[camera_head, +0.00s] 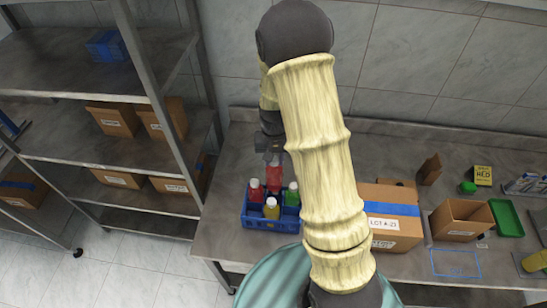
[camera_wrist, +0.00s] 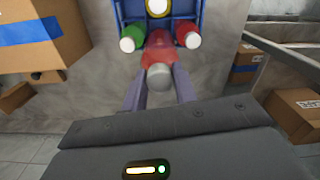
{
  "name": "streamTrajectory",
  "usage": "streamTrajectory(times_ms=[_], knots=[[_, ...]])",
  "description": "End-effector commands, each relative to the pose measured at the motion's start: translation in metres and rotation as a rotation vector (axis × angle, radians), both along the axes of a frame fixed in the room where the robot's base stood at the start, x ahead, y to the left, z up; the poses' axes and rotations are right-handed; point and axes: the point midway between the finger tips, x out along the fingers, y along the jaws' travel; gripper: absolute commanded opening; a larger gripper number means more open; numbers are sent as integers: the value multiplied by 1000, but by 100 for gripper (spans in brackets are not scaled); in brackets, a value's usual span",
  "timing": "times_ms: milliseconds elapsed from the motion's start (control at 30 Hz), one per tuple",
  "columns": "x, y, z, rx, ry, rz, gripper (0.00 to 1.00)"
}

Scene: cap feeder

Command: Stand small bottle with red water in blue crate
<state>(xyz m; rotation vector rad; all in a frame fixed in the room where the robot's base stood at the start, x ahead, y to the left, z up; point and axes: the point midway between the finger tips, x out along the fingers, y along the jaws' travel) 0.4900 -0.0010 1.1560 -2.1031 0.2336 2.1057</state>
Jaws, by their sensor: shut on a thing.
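The blue crate (camera_head: 268,226) stands on the counter and holds a red bottle (camera_head: 255,192) at left, a yellow bottle (camera_head: 271,209) in front and a green bottle (camera_head: 292,196) at right. My gripper (camera_head: 271,160) is shut on a small red bottle (camera_head: 274,176), upright at the crate's back side between the other red bottle and the green one. In the wrist view the held bottle (camera_wrist: 159,55) sits between my fingers, its pale cap towards the camera, beside the crate's edge. Its base is hidden, so I cannot tell whether it touches the crate floor.
A closed carton with blue tape (camera_head: 392,222) stands right of the crate. Further right are an open carton (camera_head: 462,220), a green tray (camera_head: 507,220) and a yellow box (camera_head: 482,176). A metal shelf with cartons (camera_head: 112,120) stands at left. My arm hides part of the counter.

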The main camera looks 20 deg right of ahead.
Motion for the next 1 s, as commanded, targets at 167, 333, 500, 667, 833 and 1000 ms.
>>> streamTrajectory(times_ms=[167, 333, 500, 667, 833, 1000], knots=[[0, 0, -5, 0, -1, 0, 0], [0, -1, -21, 0, 0, -2, 0], [0, 1, -36, 1, 0, 2, 0], [0, 3, -40, 1, -1, 6, 0], [0, 4, -39, 1, -1, 8, 0], [0, 2, -39, 1, -1, 5, 0]])
